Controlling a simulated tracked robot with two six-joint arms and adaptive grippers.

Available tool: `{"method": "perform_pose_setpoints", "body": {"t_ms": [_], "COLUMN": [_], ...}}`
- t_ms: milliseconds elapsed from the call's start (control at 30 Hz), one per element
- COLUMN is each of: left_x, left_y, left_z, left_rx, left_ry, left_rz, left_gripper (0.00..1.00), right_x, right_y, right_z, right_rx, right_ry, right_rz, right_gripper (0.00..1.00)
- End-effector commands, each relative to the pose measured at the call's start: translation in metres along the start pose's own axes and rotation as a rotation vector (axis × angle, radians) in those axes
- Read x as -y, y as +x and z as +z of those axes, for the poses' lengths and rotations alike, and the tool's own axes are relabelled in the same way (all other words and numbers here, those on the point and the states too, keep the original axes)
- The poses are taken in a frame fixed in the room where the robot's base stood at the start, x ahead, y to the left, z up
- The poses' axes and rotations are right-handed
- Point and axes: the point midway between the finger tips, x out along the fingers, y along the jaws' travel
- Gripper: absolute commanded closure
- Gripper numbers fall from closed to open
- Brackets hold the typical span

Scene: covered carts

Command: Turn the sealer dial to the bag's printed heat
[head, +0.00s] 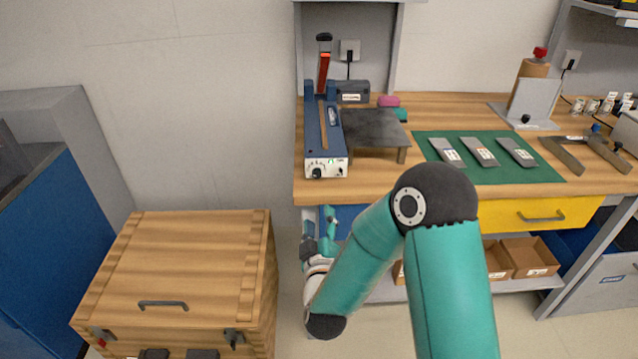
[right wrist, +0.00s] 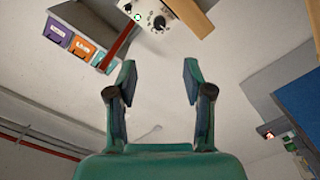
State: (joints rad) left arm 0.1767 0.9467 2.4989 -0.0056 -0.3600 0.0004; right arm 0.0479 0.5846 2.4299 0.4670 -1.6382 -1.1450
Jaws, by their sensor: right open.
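The blue bag sealer (head: 335,140) stands at the left end of the wooden bench with its red-topped arm raised. My right gripper (head: 319,225) is open and empty, below the bench's front edge and under the sealer, apart from the dial. My left gripper is not in view.
The bench front edge (head: 400,192) lies above my right gripper. A grey stand (head: 375,127) is right of the sealer. A wooden chest (head: 185,260) stands on the floor at left. A yellow drawer (head: 515,215) and cardboard boxes (head: 530,257) are under the bench.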

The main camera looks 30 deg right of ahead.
Motion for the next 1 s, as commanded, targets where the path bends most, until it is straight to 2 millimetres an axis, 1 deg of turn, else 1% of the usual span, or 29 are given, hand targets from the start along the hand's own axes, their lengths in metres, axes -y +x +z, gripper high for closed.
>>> {"method": "perform_pose_setpoints", "body": {"t_ms": [167,267,600,700,833,1000], "left_x": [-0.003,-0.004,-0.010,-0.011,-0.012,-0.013], "left_y": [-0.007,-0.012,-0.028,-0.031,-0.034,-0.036], "left_z": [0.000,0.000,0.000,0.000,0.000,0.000], "left_rx": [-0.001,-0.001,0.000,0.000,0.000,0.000], "left_ry": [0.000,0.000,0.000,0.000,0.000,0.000], "left_rz": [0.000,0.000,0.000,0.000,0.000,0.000], "left_gripper": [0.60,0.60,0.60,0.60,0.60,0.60], "right_x": [-0.003,-0.003,-0.003,-0.002,-0.001,-0.001], "right_y": [0.021,0.040,0.114,0.132,0.149,0.161], "right_z": [-0.001,-0.002,-0.001,-0.001,-0.001,-0.001], "right_rx": [0.001,0.002,0.001,0.000,0.000,-0.001], "right_ry": [-0.001,-0.001,-0.001,-0.001,0.000,-0.001], "right_rz": [0.005,0.004,0.003,0.001,0.001,0.000], "right_gripper": [0.49,0.49,0.49,0.49,0.49,0.49]}}
